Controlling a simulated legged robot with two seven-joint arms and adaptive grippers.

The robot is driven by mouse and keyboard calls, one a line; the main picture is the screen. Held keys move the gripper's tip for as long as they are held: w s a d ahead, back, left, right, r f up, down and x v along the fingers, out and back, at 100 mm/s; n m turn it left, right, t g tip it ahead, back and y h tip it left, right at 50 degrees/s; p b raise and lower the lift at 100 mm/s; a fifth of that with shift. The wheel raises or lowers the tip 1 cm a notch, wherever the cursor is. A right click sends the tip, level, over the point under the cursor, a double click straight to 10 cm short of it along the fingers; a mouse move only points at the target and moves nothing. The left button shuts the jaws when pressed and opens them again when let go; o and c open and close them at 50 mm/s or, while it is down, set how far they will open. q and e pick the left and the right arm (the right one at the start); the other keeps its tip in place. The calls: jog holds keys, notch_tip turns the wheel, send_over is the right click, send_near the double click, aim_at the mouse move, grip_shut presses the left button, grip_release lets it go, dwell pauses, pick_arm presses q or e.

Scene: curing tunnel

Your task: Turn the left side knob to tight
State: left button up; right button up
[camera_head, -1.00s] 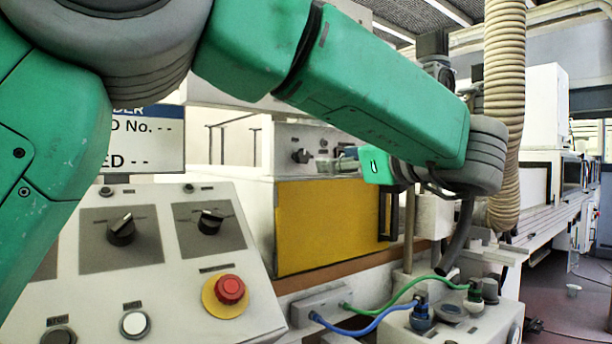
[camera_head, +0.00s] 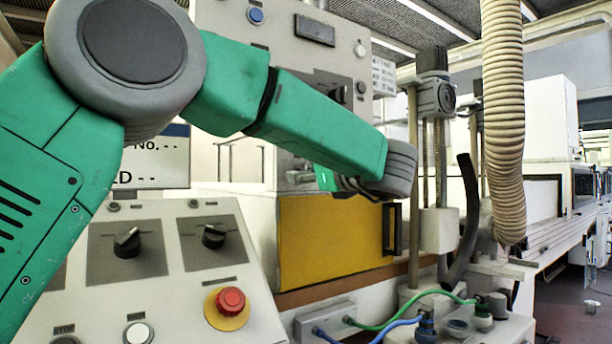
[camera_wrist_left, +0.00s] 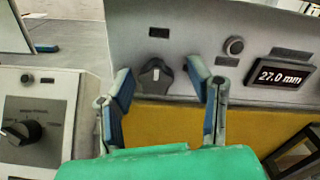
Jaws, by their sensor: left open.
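In the left wrist view, a dark knob (camera_wrist_left: 155,76) with a pale pointer mark sits on the pale panel above a yellow front. Its pointer stands roughly upright, and I cannot read any label by it. My left gripper (camera_wrist_left: 160,95) is open, with its blue-padded fingers on either side of the knob in this view. I cannot tell whether they touch it. In the head view my left gripper (camera_head: 305,177) reaches the panel just above the yellow front (camera_head: 335,240) and hides the knob. My right gripper is in neither view.
A sloped control panel (camera_head: 185,285) with black selector knobs and a red stop button (camera_head: 230,300) stands at the front left. A display (camera_wrist_left: 280,76) reads 27.0 mm. A ribbed hose (camera_head: 503,110) hangs at the right, with green and blue cables below.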

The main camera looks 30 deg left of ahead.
pick_arm(q)
jog(key=shift+d+r, duration=0.1)
jog(key=shift+d, duration=0.25)
jog(key=shift+s+a, duration=0.15)
jog(key=shift+a, duration=0.45)
grip_shut()
jog(key=shift+a, duration=0.25)
jog(key=shift+d+f, duration=0.1)
jog(key=shift+f, duration=0.1)
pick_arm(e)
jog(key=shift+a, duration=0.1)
